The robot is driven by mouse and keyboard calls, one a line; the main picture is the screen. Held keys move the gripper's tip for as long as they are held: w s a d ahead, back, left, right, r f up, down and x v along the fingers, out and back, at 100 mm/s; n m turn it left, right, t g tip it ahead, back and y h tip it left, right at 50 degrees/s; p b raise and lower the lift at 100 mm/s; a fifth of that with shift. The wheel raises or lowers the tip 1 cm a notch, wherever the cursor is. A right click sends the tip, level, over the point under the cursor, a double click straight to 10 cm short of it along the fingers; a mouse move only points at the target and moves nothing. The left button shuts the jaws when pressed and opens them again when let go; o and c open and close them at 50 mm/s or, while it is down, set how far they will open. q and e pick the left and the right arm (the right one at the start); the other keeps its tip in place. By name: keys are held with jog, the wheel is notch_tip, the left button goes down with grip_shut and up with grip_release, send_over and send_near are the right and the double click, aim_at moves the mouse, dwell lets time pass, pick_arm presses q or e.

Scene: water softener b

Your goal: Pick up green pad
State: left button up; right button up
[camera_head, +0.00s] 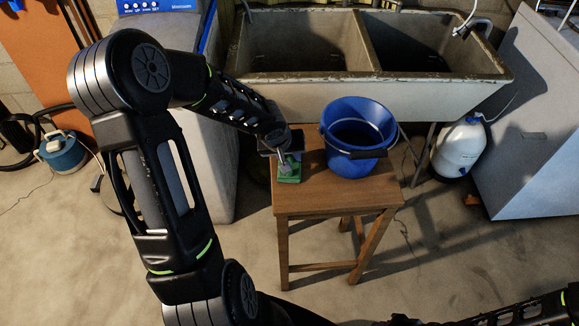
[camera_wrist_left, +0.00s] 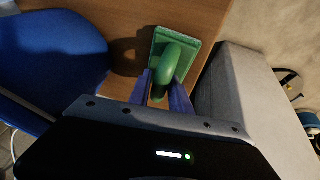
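The green pad (camera_head: 289,171) has a flat base and a raised green handle. It rests on the left part of the wooden stool top (camera_head: 330,200); it also shows in the left wrist view (camera_wrist_left: 190,50). My left gripper (camera_head: 286,158) is over the pad, pointing down. In the left wrist view its bluish fingers (camera_wrist_left: 160,95) are close together, one on each side of the handle, and look shut on it. My right arm shows at the bottom right, but its fingers are not in view.
A blue bucket (camera_head: 355,140) with a dark handle stands on the stool, right of the pad. A double sink (camera_head: 350,90) is behind the stool. A pale cabinet (camera_head: 222,150) is to the left. A white jug (camera_head: 459,148) stands to the right. The floor in front is clear.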

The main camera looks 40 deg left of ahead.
dwell(0.6)
pick_arm(q)
grip_shut()
